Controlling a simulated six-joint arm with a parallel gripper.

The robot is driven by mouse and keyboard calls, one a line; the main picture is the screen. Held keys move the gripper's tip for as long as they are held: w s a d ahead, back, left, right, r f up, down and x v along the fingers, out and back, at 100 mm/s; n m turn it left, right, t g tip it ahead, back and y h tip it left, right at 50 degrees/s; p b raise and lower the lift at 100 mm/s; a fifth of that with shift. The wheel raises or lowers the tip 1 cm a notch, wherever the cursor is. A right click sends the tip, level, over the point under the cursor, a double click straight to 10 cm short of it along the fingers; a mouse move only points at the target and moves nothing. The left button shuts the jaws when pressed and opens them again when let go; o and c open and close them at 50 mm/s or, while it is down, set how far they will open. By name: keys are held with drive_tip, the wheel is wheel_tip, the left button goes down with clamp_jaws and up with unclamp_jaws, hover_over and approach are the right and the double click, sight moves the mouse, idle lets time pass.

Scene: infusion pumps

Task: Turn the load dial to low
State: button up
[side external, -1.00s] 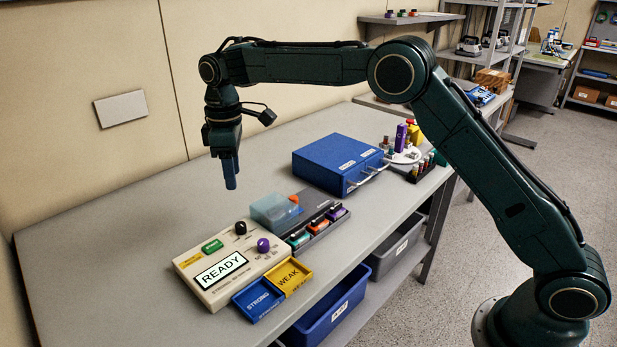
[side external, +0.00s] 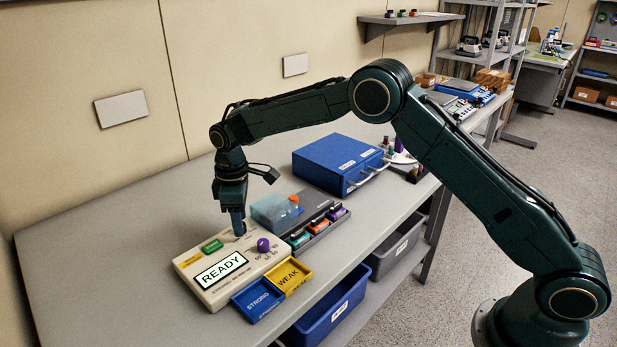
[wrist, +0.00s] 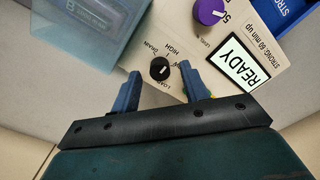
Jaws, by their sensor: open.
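The beige tester (side external: 215,290) lies on the bench, its screen (side external: 221,268) reading READY. Its black load dial (wrist: 160,68) shows in the wrist view with a white pointer mark, beside the words DRAIN, HIGH, LOAD and a partly covered word ending in W. I cannot tell exactly which word the mark meets. My gripper (wrist: 159,71) is open, with one blue finger on each side of the dial. A gap shows between the dial and the fingers. In the side view my gripper (side external: 238,228) points down at the panel and hides the dial.
A purple level knob (side external: 263,245) and a green button (side external: 212,245) are close by on the panel. A clear bluish box (side external: 270,210) stands behind it. Blue (side external: 257,300) and yellow (side external: 289,276) trays sit in front. The bench left of the tester is clear.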

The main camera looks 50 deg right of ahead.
drive_tip(key=shift+f, duration=0.35)
clamp_jaws()
drive_tip(key=shift+m, duration=0.5)
drive_tip(key=m, duration=0.5)
drive_tip(key=shift+m, duration=0.3)
drive_tip(key=m, duration=0.5)
drive_tip(key=shift+m, duration=0.3)
